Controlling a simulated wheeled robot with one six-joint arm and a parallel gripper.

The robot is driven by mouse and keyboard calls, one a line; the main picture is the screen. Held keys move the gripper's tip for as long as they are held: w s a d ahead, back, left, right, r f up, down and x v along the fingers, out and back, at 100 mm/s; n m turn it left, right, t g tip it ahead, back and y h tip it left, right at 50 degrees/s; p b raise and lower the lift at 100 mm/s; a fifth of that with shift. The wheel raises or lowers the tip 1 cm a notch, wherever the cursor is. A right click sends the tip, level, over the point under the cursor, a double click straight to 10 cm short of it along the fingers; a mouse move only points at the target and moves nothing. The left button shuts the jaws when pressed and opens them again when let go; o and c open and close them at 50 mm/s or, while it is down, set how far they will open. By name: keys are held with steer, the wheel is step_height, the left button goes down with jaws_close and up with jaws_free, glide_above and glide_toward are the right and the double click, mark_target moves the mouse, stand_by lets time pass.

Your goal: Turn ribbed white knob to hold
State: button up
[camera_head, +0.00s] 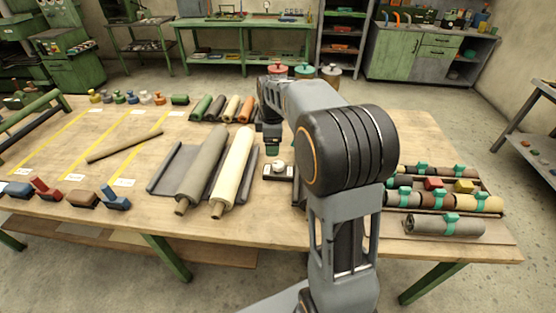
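A small white knob (278,165) sits on a low plate (273,178) with a dark and pale face, near the middle of the table. Its ribs and its setting are too small to make out. My gripper (271,150) is just behind and above the knob in the picture, at the end of my arm, which reaches in from the front right. The fingertips are small and dark, so I cannot tell whether they are open or shut. They look apart from the knob. My arm hides part of the table right of the plate.
Left of the knob lie a cream roll (234,165) and a grey roll (203,163) on dark sheets. Several banded rolls (444,226) lie on the right. Coloured canisters (277,70) stand behind my arm. The wooden table (262,217) is bare in front of the plate.

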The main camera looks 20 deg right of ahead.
mark_target(278, 163)
steer(key=w+d+f+n+g+p, duration=0.1)
steer(key=w+d+f+n+p, duration=0.1)
steer(key=w+d+f+n, duration=0.6)
steer(key=shift+m, duration=0.3)
steer(key=f, duration=0.4)
steer(key=a+f+p, duration=0.1)
steer(key=f, duration=0.3)
steer(key=w+a+f, duration=0.1)
steer(key=f, duration=0.2)
steer(key=shift+f, duration=0.4)
